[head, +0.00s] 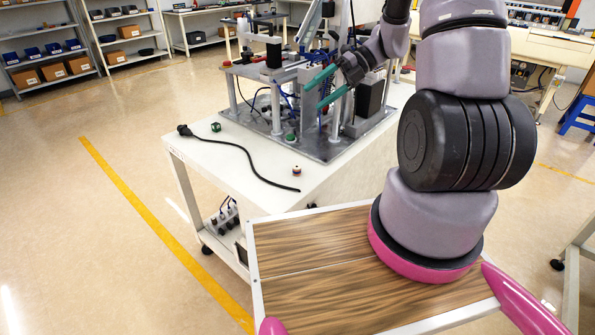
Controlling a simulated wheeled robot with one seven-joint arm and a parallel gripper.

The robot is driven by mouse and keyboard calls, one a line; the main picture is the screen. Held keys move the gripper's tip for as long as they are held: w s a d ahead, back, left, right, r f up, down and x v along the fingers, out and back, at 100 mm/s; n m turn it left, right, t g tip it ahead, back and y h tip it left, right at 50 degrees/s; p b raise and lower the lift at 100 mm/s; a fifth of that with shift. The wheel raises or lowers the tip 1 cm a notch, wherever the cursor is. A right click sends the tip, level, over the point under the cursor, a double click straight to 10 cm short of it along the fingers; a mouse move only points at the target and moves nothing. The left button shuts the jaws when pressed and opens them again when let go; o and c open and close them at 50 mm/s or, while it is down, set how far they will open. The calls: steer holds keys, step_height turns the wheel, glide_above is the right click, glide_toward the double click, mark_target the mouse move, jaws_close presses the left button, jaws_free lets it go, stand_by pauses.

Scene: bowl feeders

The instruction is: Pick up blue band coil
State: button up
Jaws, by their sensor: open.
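A small round piece (297,171) stands on the white cart top near its front right, just beyond the end of a black cable. It looks pale and orange-brown with a dark band; it may be the blue band coil, but it is too small to be sure that the band is blue. My gripper (311,98) has two teal fingers, spread apart with nothing seen between them. It is over the machine on the cart, pointing left, above and beyond the small piece and well apart from it.
The cart's front left top is mostly clear. Shelves with bins stand far left.

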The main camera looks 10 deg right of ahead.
step_height(320, 180, down, 12)
steer(key=w+d+m+t+y, duration=0.2)
steer(key=w+m+y, duration=0.1)
steer(key=m, duration=0.8)
steer(key=m+t, duration=0.4)
steer(key=m, duration=0.8)
glide_toward(297, 169)
steer(key=shift+m, duration=0.5)
steer(key=w+a+f, duration=0.2)
steer(key=a, duration=0.1)
steer(key=shift+w+a+f, duration=0.25)
steer(key=shift+a+f, duration=0.05)
steer(key=shift+w+x, duration=0.2)
steer(key=shift+x, duration=2.7)
steer(key=shift+r, duration=0.15)
jaws_close()
